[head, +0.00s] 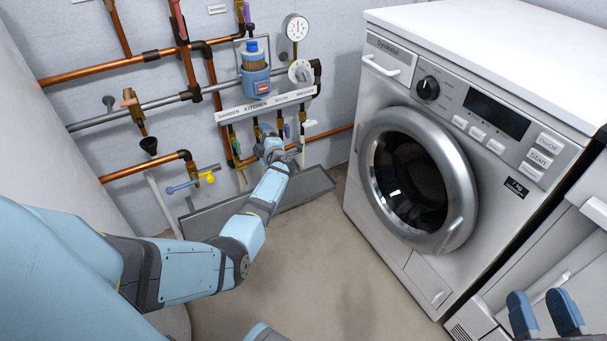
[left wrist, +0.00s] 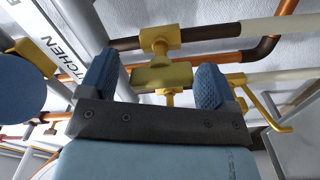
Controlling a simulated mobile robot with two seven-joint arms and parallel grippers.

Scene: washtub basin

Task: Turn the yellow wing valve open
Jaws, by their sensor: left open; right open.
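My left gripper (head: 272,133) reaches up to the row of small valves under the labelled strip. In the left wrist view the open left gripper (left wrist: 156,70) has one blue finger on each side of a flat yellow wing handle (left wrist: 165,78). A gap shows between the handle and the right finger; the handle's left end lies close to the left finger, and I cannot tell if they touch. A yellow valve body (left wrist: 160,38) shows beyond it. In the head view the gripper largely hides this valve. My right gripper (head: 545,315) is open and empty at the bottom right.
The strip (head: 265,105) reads garden, kitchen, bath, washer. A blue-capped filter (head: 254,70) and gauge (head: 296,28) are above. A yellow-knobbed tap with a blue lever (head: 183,186) is left. A grey trough (head: 314,187) lies below; a washing machine (head: 450,150) stands right.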

